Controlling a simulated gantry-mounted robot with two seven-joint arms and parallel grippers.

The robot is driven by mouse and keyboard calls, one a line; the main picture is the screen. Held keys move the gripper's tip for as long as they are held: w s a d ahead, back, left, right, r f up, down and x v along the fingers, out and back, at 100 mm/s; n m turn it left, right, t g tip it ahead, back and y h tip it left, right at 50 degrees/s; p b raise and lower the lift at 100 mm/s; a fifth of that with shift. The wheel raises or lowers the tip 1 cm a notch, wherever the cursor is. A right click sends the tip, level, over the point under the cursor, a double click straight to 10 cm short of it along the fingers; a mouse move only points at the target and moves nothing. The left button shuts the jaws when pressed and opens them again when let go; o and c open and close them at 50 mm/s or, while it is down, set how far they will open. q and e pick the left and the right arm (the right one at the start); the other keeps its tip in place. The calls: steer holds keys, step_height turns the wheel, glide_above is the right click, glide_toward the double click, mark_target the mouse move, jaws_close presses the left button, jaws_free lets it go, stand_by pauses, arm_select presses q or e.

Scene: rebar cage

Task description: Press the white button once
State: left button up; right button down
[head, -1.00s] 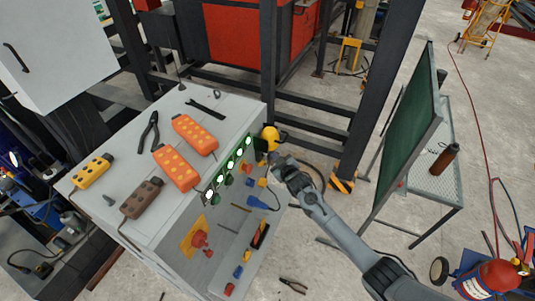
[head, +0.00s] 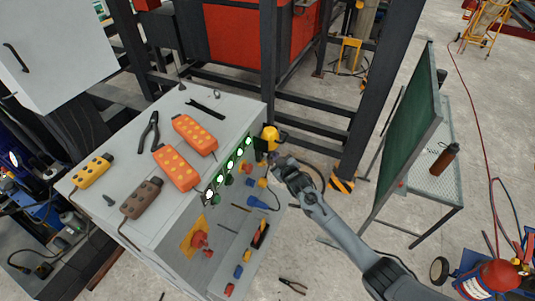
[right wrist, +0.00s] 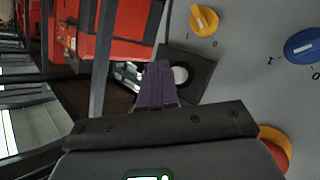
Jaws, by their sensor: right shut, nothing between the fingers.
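The white button (right wrist: 180,75) sits on a dark square plate (right wrist: 200,68) on the grey panel in the right wrist view. My right gripper (right wrist: 157,68) is shut and empty. Its fingertips overlap the left part of the plate in that view, just left of the button; I cannot tell whether they touch it. In the head view my right gripper (head: 279,165) is at the right side of the grey control cabinet (head: 235,108), and I cannot make out the white button there. My left gripper is not in view.
A yellow knob (right wrist: 203,20), a blue knob (right wrist: 303,46) and a red button (right wrist: 276,154) are near the plate. A green board (head: 412,125) stands to the right.

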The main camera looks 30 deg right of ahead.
steer(key=shift+w+a, duration=0.1)
steer(key=shift+w, duration=0.05)
steer(key=shift+w+a, duration=0.15)
steer(key=shift+w, duration=0.05)
stand_by(0.3)
